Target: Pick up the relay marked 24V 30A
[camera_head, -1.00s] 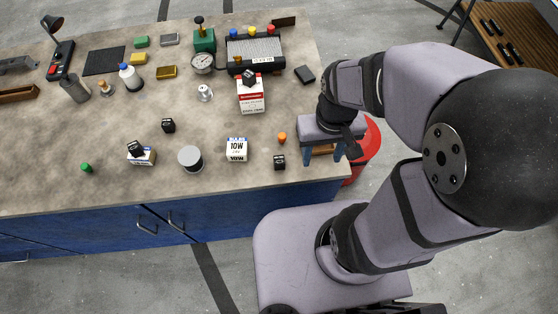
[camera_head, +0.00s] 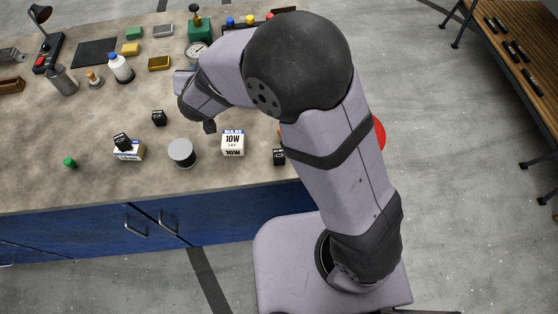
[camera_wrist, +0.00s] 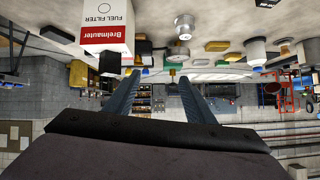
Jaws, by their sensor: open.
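Several small black blocks that look like relays are in the head view. One stands alone on the bench (camera_head: 159,117), one sits on a small white-and-blue box (camera_head: 122,141), and one is near the front edge (camera_head: 279,156). Their markings are too small to read. A dark block (camera_wrist: 110,61) shows at the top of the fuel filter box in the upside-down wrist view; its label is not visible. My gripper (camera_wrist: 159,77) is open and empty, its two fingers apart above the bench. In the head view my arm largely hides it.
A red-and-white fuel filter box (camera_wrist: 105,25) is close beside the fingers; my arm hides it in the head view. A 10W carton (camera_head: 232,144), a grey cylinder (camera_head: 182,153) and a white bottle (camera_head: 120,68) stand on the bench. Bare bench lies at the left middle.

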